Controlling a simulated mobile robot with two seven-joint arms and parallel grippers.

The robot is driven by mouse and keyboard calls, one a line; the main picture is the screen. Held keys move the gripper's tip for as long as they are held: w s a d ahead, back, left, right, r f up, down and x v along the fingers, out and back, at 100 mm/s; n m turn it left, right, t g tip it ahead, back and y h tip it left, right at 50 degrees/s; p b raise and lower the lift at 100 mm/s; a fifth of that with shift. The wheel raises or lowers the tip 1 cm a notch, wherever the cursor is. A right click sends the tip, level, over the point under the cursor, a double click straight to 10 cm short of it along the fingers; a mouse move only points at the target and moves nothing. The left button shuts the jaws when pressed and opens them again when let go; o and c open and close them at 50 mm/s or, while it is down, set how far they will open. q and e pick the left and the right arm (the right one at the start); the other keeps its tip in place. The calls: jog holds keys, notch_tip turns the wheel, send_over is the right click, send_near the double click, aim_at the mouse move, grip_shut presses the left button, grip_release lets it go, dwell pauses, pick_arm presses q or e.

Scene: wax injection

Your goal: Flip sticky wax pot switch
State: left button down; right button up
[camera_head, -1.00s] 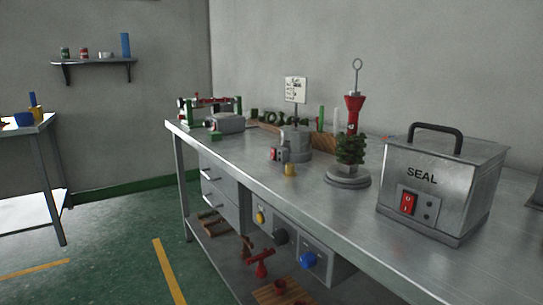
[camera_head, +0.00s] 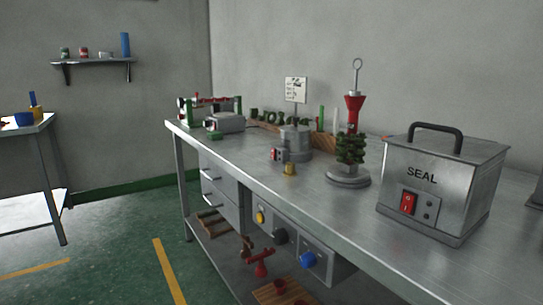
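A small round grey metal pot (camera_head: 295,141) stands mid-table with a small box at its front left bearing a red switch (camera_head: 276,155). The pot carries no readable label, so I cannot tell for sure that it is the sticky wax pot; the switch position is too small to read. A larger metal box marked SEAL (camera_head: 462,176) stands at the right of the table, with a dark handle on its lid and a red rocker switch (camera_head: 407,203) on its front. Neither of my grippers is in view.
The long metal table (camera_head: 318,210) also holds a green wax tree on a round stand (camera_head: 348,180), a small yellow item (camera_head: 290,169) and a green-framed device (camera_head: 211,108). Knobs and drawers sit below its front edge. The green floor (camera_head: 120,235) at left is open.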

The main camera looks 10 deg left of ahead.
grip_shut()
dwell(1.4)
